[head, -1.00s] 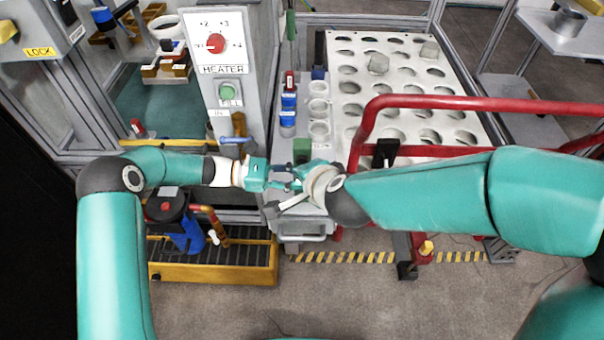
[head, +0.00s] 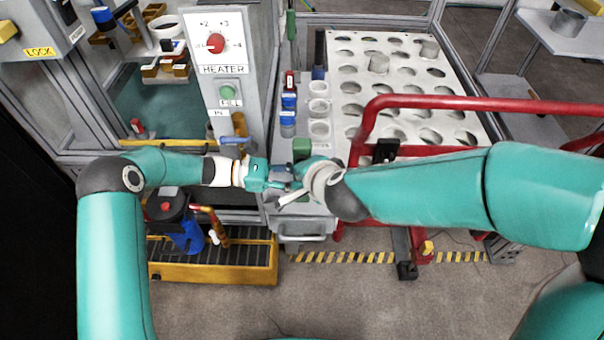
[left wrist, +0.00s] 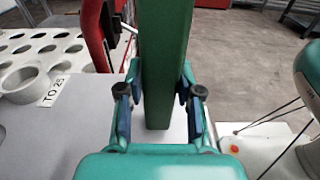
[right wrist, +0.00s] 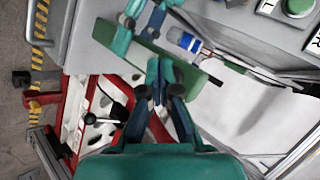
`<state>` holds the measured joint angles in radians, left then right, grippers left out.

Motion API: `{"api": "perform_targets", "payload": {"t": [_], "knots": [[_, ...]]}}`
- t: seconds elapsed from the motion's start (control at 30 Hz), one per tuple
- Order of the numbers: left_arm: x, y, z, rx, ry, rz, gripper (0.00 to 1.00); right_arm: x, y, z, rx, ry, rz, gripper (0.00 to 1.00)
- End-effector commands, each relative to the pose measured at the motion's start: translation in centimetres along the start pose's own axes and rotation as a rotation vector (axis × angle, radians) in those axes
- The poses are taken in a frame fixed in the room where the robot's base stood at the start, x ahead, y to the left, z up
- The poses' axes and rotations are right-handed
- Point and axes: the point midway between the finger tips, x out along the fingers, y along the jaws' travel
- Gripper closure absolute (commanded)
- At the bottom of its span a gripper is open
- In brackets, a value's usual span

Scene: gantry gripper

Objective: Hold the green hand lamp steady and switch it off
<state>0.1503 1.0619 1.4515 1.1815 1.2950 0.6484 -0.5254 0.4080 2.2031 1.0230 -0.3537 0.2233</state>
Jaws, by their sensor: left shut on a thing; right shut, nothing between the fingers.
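The green hand lamp (left wrist: 168,60) stands as a tall green body between my left fingers in the left wrist view. My left gripper (left wrist: 160,112) is shut on it, with a finger on each side. In the head view the lamp's green top (head: 302,147) shows just beyond my two grippers, and my left gripper (head: 278,178) comes in from the left. In the right wrist view the lamp (right wrist: 190,72) is a slanted green bar. My right gripper (right wrist: 160,92) is shut and empty, its fingertips overlapping the lamp; I cannot tell whether they touch. The switch cannot be made out.
A perforated white plate (head: 400,85) and a red rail (head: 450,102) lie to the right. A heater panel (head: 222,60) stands behind left. A yellow-edged grate (head: 215,272) is below left.

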Motion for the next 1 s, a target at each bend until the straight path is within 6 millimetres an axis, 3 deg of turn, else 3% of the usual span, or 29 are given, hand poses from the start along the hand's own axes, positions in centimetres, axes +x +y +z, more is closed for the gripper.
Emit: {"api": "perform_targets", "payload": {"t": [0.57,1.0], "knots": [[0.0,0.0,0.0,0.000,0.000,0.000,0.90,-0.8,0.5,0.5,-0.001,0.000,-0.001,1.00],[0.0,0.0,0.0,0.000,0.000,0.000,0.90,-3.6,2.5,2.6,-0.002,-0.001,-0.001,1.00]]}}
